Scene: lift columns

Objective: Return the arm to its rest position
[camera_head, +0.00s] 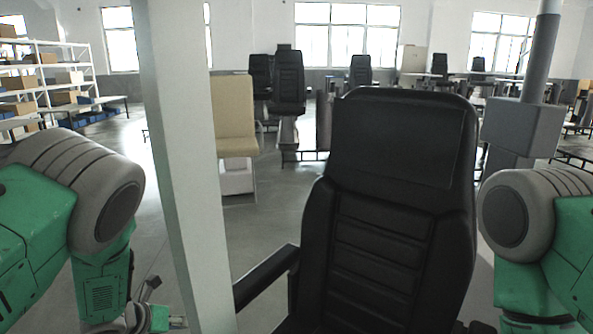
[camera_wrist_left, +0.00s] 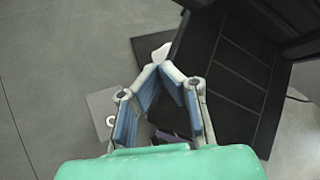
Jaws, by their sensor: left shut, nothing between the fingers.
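My left arm (camera_head: 100,200) comes in from the left in the head view, with its green and grey links hanging down beside a pale column. Only a small part of my left gripper (camera_head: 160,318) shows at the bottom edge there. In the left wrist view my left gripper (camera_wrist_left: 158,68) has its fingertips together, with nothing held between them. My right arm (camera_head: 530,230) is at the right edge of the head view, also bent downward. Its gripper is out of view.
A black chair (camera_head: 390,210) stands close in front, its armrest (camera_head: 265,277) reaching left. A pale column (camera_head: 185,150) stands between my left arm and the chair. A grey post with a box (camera_head: 522,125) stands at the right. Shelves (camera_head: 50,85) and more chairs stand farther back.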

